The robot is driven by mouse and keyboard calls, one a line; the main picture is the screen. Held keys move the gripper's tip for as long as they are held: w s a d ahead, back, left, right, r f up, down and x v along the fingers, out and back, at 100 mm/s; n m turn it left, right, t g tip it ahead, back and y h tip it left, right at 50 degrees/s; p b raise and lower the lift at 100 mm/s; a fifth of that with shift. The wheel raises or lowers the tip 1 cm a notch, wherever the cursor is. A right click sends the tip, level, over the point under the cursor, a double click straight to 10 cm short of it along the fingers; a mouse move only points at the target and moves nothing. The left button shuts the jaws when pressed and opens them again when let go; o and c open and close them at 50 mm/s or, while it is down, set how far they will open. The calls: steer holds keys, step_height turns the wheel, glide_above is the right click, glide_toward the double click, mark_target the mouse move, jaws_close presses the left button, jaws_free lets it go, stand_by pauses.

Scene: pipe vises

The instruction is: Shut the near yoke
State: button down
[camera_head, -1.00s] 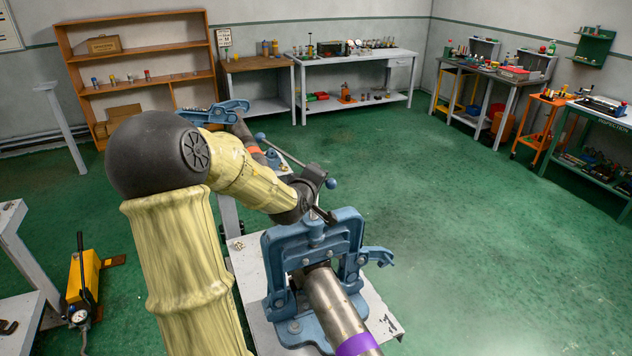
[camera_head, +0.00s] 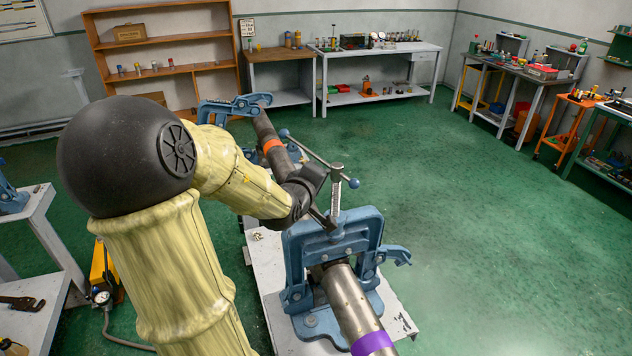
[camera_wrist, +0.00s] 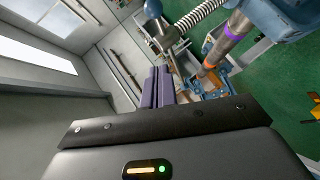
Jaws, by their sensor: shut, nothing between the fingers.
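The near yoke (camera_head: 333,236) is a blue frame standing upright over the grey pipe (camera_head: 352,300) on the near vise. Its screw (camera_head: 337,195) rises from the top with a ball-ended bar. A blue hook (camera_head: 396,255) juts out at its right side. My gripper (camera_head: 322,216) is at the yoke's upper left, beside the screw; I cannot tell whether it touches. In the wrist view my fingers (camera_wrist: 157,88) are together and empty, with blue vise metal (camera_wrist: 280,15) at upper right. Whether the hook is engaged is unclear.
The far vise (camera_head: 232,106) holds the pipe beyond an orange band (camera_head: 272,146), its blue yoke lying out leftward. A purple band (camera_head: 373,343) marks the pipe's near part. The pale bench (camera_head: 268,270) carries both vises. Green floor (camera_head: 440,190) is open to the right.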

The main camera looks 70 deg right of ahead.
steer(key=shift+s+p+v, duration=0.2)
steer(key=shift+p+v, duration=0.15)
steer(key=shift+v, duration=0.6)
steer(key=shift+s+p+v, duration=0.15)
steer(key=shift+p+v, duration=0.2)
steer(key=shift+v, duration=0.65)
steer(key=shift+r, duration=0.1)
steer(key=w+a+f+n+t+y+b, duration=0.1)
steer(key=w+a+f+t+y+b, duration=0.2)
steer(key=w+a+f, duration=0.5)
steer(key=w+a+f+n+t+y, duration=0.1)
steer(key=w+a+f+t+y, duration=0.3)
steer(key=w+a, duration=0.8)
steer(key=a+f+n+g+y+b, duration=0.1)
steer(key=a+f+y, duration=0.2)
steer(key=a, duration=0.9)
steer(key=a+f+n+g+y+b, duration=0.1)
steer(key=a+f+g+y+b, duration=0.1)
steer(key=a, duration=1.1)
steer(key=shift+s+f+n+g+y, duration=0.35)
steer(key=shift+f+y, duration=0.4)
steer(key=shift+y, duration=0.35)
